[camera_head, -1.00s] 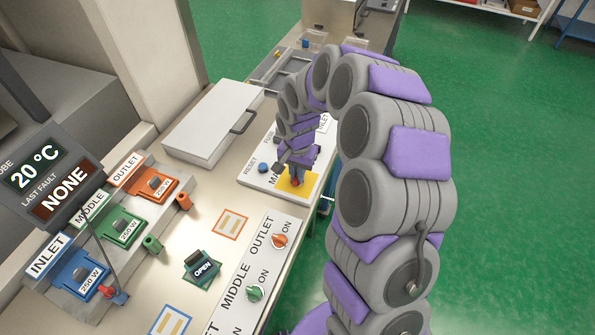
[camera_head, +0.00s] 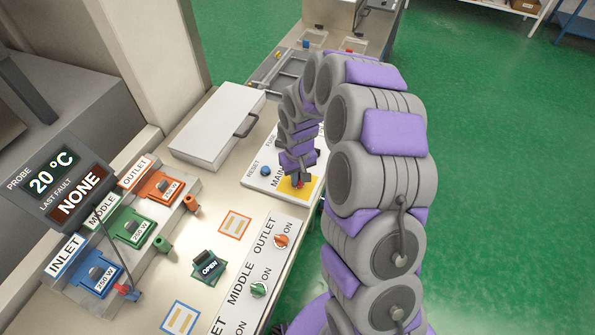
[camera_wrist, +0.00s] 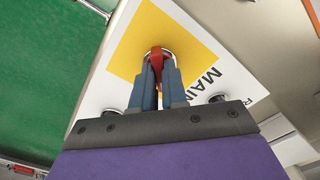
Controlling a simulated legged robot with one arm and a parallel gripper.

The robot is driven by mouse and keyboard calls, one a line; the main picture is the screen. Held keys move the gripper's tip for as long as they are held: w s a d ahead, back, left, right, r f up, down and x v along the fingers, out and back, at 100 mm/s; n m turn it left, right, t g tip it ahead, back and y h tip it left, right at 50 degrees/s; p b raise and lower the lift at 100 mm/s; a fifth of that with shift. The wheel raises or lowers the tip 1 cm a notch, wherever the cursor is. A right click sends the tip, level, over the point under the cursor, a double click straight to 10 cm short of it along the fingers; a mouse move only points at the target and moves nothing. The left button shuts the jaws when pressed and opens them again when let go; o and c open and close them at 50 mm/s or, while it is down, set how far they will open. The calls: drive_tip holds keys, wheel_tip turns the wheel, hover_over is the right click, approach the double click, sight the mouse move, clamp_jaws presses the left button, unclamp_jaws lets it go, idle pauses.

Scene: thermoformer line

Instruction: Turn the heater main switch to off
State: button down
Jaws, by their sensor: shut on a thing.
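The heater main switch is a red handle on a yellow square of a white panel marked MAIN. In the wrist view the red main switch (camera_wrist: 156,55) sits between the blue fingertips of my gripper (camera_wrist: 158,75), which are shut on it. In the head view my gripper (camera_head: 299,180) reaches down onto the yellow square (camera_head: 311,187), and the red switch shows only as a small patch at the fingertips. The fingers hide most of the handle, so its exact angle is hard to tell.
A blue RESET button (camera_head: 265,171) is left of MAIN. Orange OUTLET (camera_head: 281,241) and green MIDDLE (camera_head: 259,289) knobs stand nearer, marked ON. The display (camera_head: 62,183) reads 20 °C and NONE. A closed white lid (camera_head: 215,125) lies behind. Green floor is clear on the right.

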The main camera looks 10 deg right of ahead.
drive_tip(key=n+p, duration=0.2)
drive_tip(key=n, duration=0.2)
drive_tip(key=shift+r+n, duration=0.1)
drive_tip(key=shift+n, duration=0.2)
drive_tip(key=shift+n+p, duration=0.95)
drive_tip(key=shift+n, duration=1.05)
drive_tip(key=c, duration=1.2)
unclamp_jaws()
drive_tip(key=shift+o, duration=0.2)
wheel_tip(320, 180, up, 17)
